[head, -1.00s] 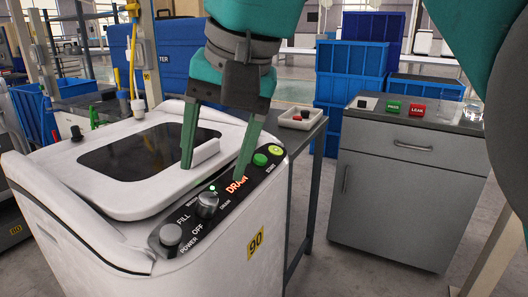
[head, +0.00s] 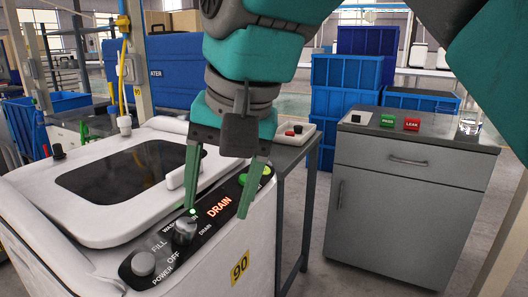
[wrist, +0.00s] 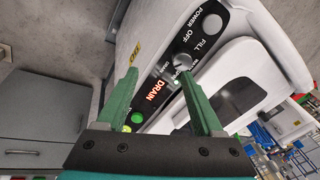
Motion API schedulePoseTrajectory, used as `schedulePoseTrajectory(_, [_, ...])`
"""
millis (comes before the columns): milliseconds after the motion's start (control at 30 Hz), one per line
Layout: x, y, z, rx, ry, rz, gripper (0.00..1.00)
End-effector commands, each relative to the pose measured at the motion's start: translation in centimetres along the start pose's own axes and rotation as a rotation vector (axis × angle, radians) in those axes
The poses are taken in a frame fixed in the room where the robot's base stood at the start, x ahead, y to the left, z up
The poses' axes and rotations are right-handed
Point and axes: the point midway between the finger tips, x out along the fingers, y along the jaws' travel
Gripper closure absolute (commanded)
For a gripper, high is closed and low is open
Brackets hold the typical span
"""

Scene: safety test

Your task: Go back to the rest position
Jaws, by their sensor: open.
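My gripper (head: 220,185) is open and empty, its two green fingers pointing down over the right part of the control panel of a white washing machine (head: 215,268). It also shows in the wrist view (wrist: 163,98). The panel has a dial knob (head: 185,230) with a green light beside it, a lit red DRAIN display (head: 219,207), a power knob (head: 143,264) and a green button at the right end, partly behind a finger. The left fingertip appears close to the dial; I cannot tell whether they touch.
A grey cabinet (head: 405,205) at right bears green and red blocks and a glass. Blue crates (head: 345,72) are stacked behind it. A small tray (head: 291,131) stands on a side table behind the machine. Floor shows between machine and cabinet.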

Motion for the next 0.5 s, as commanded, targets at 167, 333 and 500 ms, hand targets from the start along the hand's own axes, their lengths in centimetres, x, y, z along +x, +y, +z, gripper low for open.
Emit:
schedulePoseTrajectory(167, [4.6,5.5,-0.1,0.041,-0.045,0.063,0.31])
schedulePoseTrajectory(333, [9.1,11.2,1.3,0.063,-0.096,0.121,0.31])
schedulePoseTrajectory(500, [13.6,17.0,4.4,0.072,-0.159,0.174,0.31])
